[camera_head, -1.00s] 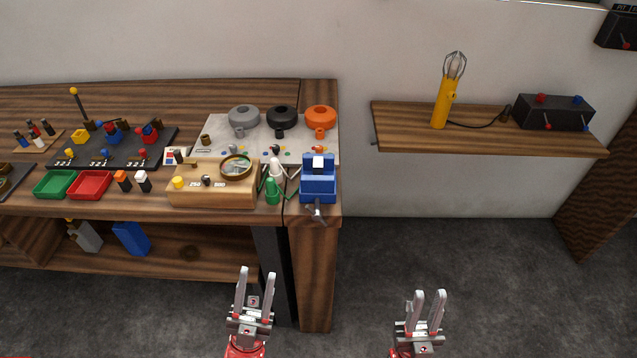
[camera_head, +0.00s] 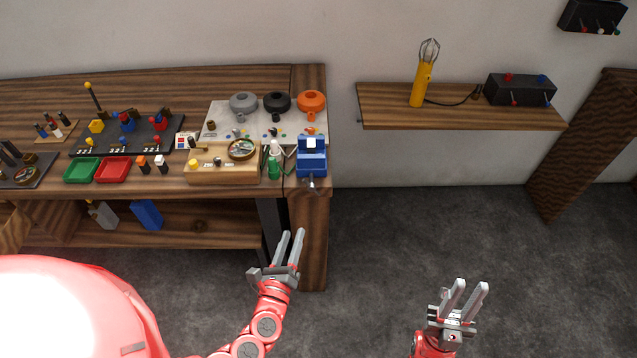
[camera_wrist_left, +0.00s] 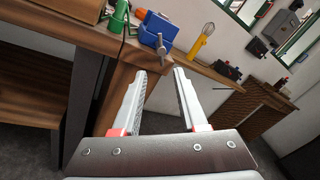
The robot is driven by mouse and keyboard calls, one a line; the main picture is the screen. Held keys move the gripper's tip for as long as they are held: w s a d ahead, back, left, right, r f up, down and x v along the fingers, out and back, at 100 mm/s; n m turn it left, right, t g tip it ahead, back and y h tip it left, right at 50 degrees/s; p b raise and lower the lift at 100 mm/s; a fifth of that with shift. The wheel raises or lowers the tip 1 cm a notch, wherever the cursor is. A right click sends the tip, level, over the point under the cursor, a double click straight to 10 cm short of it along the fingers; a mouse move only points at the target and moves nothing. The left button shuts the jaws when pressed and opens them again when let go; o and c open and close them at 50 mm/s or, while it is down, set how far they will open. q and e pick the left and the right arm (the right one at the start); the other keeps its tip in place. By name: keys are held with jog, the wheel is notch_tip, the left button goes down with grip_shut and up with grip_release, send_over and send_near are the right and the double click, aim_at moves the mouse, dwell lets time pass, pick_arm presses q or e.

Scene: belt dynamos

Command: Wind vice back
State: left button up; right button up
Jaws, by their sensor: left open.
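The blue vice (camera_head: 311,160) sits at the right front corner of the wooden bench, with a white piece at its top. Its grey handle (camera_head: 311,184) sticks out over the front edge. The vice (camera_wrist_left: 158,30) and its handle (camera_wrist_left: 160,47) also show in the left wrist view, ahead of the fingers. My left gripper (camera_head: 291,250) is open and empty, in front of the bench leg and below the vice, apart from it. My right gripper (camera_head: 466,302) is over the floor at the lower right, apart from everything. Its fingers stand apart with nothing between them.
A green and white bottle (camera_head: 274,165) stands just left of the vice. A wooden box with a magnifier (camera_head: 222,173) is further left. A wall shelf (camera_head: 460,112) at right carries a yellow lamp (camera_head: 420,85) and a black box (camera_head: 520,90). Open floor lies between bench and shelf.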

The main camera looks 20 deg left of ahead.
pick_arm(q)
jog(key=p, duration=0.3)
send_near(308, 185)
jog(key=w, duration=1)
jog(key=shift+w+a+f, duration=0.2)
jog(key=shift+w+f, duration=0.05)
grip_shut()
jog(key=shift+s, duration=0.1)
